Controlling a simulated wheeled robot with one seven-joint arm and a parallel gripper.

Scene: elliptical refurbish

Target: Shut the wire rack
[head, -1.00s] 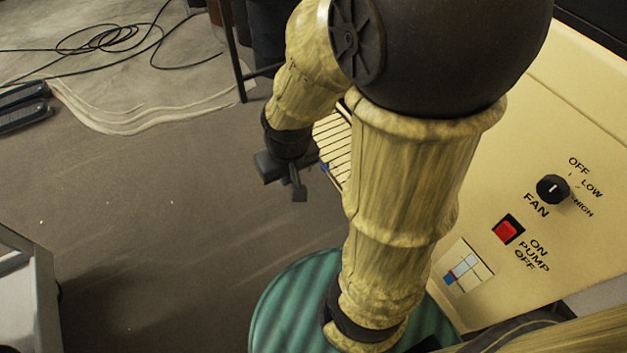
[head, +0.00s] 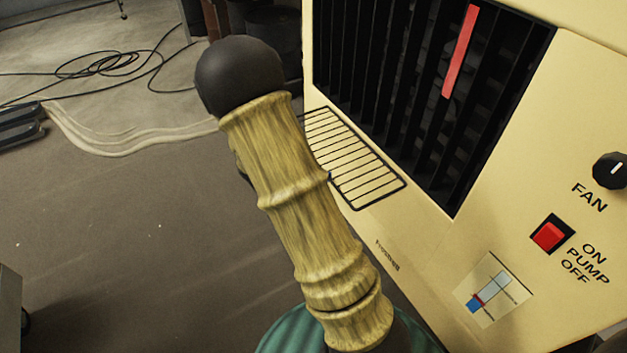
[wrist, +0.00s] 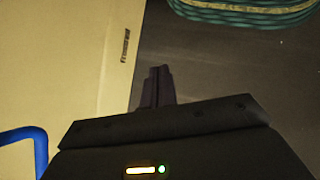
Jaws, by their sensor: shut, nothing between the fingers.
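The wire rack (head: 352,158) is a black-framed grille with thin parallel bars. It juts out from the front of the cream cooler (head: 430,225), below the black louvres, so it is folded down. My gripper is hidden behind my arm in the head view. In the wrist view my gripper (wrist: 158,76) has its fingers together and empty, in front of the floor close to the cooler's cream side. The rack is not clearly seen in the wrist view, so I cannot tell the gap between it and my fingers.
The cooler has a red pump switch (head: 550,235) and a fan knob (head: 611,170). A blue bent bar (wrist: 38,140) shows at the wrist view's lower left. Black cables (head: 95,65) lie on the floor at the back left. The floor left of the cooler is mostly clear.

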